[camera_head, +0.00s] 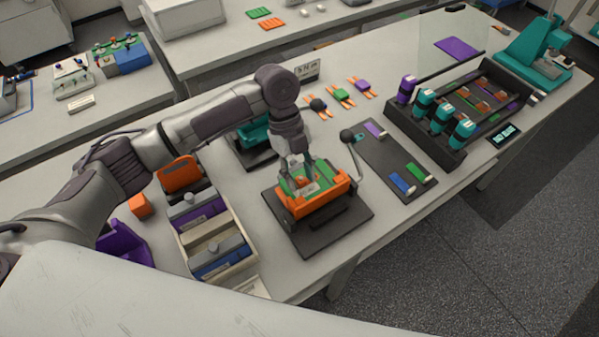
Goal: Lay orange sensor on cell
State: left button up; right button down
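My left gripper (297,172) points down into an orange and green fixture (318,205) on a black base plate. Its fingertips are at the fixture's top, around a small pale piece; I cannot tell if they are shut on it. I cannot clearly make out an orange sensor or a cell inside the fixture. Three small pieces with orange tabs lie in a row behind it: a dark one (318,105), a green one (341,95) and a purple one (362,86). A small orange block (139,206) sits at the left. My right gripper is not in view.
A lever with a dark ball knob (347,136) stands beside the fixture. A dark plate (395,160) with coloured bars lies to its right. A black rack (455,135) holds upright teal and purple cylinders. A partitioned tray (213,232) stands left, near the front edge.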

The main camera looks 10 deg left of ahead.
pick_arm(q)
jog(key=v, duration=1.2)
jog(key=shift+s+f, duration=0.1)
dwell(0.4)
